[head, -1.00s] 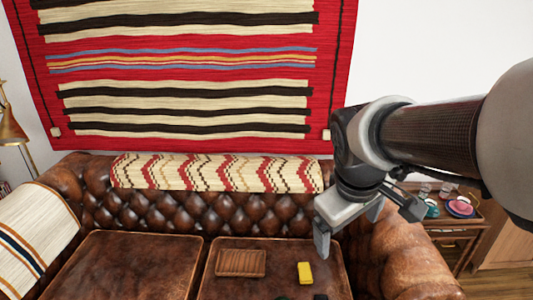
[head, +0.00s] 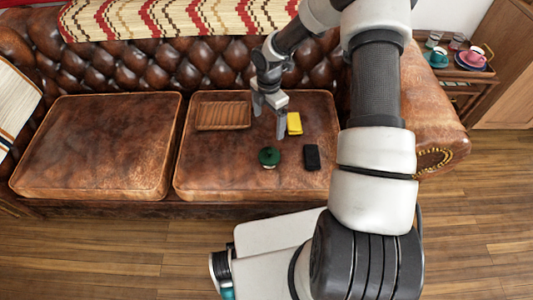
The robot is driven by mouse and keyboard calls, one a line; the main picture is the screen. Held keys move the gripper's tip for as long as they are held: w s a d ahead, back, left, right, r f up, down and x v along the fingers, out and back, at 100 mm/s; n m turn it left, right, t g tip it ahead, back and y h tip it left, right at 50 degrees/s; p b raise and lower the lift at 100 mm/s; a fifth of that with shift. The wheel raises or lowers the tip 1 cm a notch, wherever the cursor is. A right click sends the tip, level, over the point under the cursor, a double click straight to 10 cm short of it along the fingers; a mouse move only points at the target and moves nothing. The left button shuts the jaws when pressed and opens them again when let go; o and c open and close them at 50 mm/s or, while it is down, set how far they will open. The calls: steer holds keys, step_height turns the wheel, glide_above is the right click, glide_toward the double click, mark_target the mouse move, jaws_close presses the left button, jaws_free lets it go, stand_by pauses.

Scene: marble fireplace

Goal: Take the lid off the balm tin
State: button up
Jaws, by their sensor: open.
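The balm tin (head: 269,158) is a small round tin with a dark green top and a paler lower rim. It sits on the right seat cushion of the brown leather sofa, near the cushion's front. The green top appears to be its lid, resting on the tin. My gripper (head: 269,121) is open and empty, pointing down above the cushion, behind the tin in the head view. Its fingers look apart from the tin; their exact height is hard to tell.
A yellow block (head: 294,123) lies right of my gripper, and a black block (head: 312,157) lies right of the tin. A wooden tray (head: 223,116) is at the back left of the cushion. The left cushion (head: 95,145) is bare. A side table with cups (head: 474,56) stands at right.

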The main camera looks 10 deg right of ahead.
steer(key=b, duration=0.3)
glide_toward(270, 150)
steer(key=f, duration=0.5)
steer(key=shift+w+a, duration=0.25)
steer(key=f, duration=0.1)
steer(key=f+b, duration=0.1)
steer(key=f, duration=0.2)
steer(key=shift+s+d+f+b, duration=0.15)
steer(key=shift+s+f+b, duration=0.2)
steer(key=shift+s+b, duration=0.05)
steer(key=shift+f, duration=0.35)
steer(key=shift+c, duration=0.4)
steer(key=c, duration=0.9)
